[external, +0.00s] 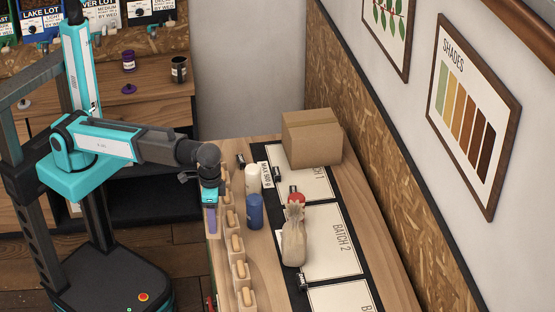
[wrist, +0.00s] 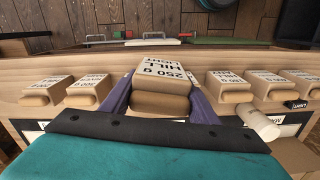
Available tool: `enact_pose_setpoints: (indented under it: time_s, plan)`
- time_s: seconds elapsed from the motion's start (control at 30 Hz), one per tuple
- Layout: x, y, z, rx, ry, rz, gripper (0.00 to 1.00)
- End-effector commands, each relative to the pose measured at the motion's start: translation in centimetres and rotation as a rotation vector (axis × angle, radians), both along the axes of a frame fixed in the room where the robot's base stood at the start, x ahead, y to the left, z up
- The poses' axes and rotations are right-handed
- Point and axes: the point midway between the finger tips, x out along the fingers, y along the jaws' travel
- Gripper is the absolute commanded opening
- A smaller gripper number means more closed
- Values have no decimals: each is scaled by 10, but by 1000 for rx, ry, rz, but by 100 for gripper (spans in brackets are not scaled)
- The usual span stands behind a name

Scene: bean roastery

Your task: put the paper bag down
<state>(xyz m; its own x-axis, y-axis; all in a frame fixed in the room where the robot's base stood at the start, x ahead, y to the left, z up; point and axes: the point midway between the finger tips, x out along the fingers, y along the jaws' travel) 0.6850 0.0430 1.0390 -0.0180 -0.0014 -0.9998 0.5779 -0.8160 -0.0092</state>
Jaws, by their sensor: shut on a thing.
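The paper bag (wrist: 164,78), light tan and lettered "250 g HILL LIGHT", sits between the purple fingers of my gripper (wrist: 160,100) in the wrist view. The gripper is shut on its sides. It looks larger than the bags beside it; I cannot tell whether its base touches the table. In the external view my gripper (external: 211,215) points down at the table's left edge, beside the row of bags, and I cannot pick out the held bag there.
Similar bags stand left (wrist: 85,91) and right (wrist: 230,86) of the held one. On the table (external: 378,284) are a white canister (external: 253,178), blue canister (external: 255,211), tied sack (external: 293,238) and cardboard box (external: 311,138). The "BATCH 2" mat (external: 335,240) has bare room.

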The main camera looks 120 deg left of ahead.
Motion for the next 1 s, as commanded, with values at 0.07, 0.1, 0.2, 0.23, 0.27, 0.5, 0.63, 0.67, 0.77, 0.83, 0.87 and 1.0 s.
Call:
enact_pose_setpoints:
  time_s: [0.07, 0.1, 0.2, 0.23, 0.27, 0.5, 0.63, 0.67, 0.77, 0.83, 0.87, 1.0]
  plan:
    - [4, 12, 20, 0, 2, 24, 25]
    - [5, 17, 26, 0, 4, 35, 25]
    - [8, 34, 42, 0, 9, 65, 25]
    - [10, 41, 48, -1, 10, 74, 25]
    - [11, 48, 53, -1, 11, 84, 25]
    - [24, 116, 77, -3, 13, 137, 25]
    - [30, 154, 79, -4, 11, 147, 25]
    - [31, 164, 79, -3, 11, 149, 25]
    - [34, 195, 79, -4, 8, 152, 25]
    - [36, 217, 79, -4, 5, 154, 25]
    - [36, 226, 79, -4, 4, 155, 25]
    - [36, 271, 78, -4, -1, 158, 25]
